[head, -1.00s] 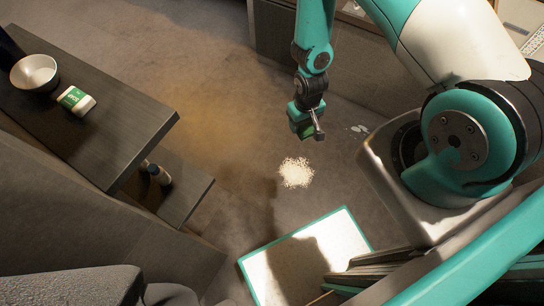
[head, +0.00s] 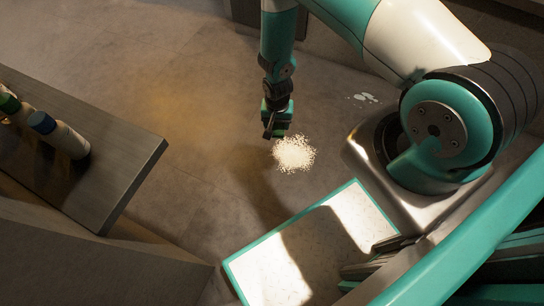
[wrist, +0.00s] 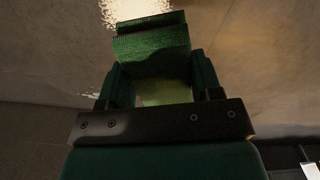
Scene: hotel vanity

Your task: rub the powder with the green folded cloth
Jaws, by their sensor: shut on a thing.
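The powder (head: 294,153) is a pale, grainy round patch on the grey floor. It also shows at the top of the wrist view (wrist: 140,10), just beyond the cloth. My gripper (head: 277,121) is above the floor at the upper-left edge of the powder in the head view. In the wrist view my gripper (wrist: 155,90) is shut on the green folded cloth (wrist: 152,48), which sticks out ahead of the fingers. In the head view the cloth is mostly hidden by the gripper. I cannot tell whether the cloth touches the powder.
A grey shelf (head: 115,165) at the left holds bottles, one with a blue cap (head: 62,138). A white panel with a teal rim (head: 232,262) lies in front of the powder. Small white spots (head: 364,97) lie on the floor to the right. The floor left of the powder is clear.

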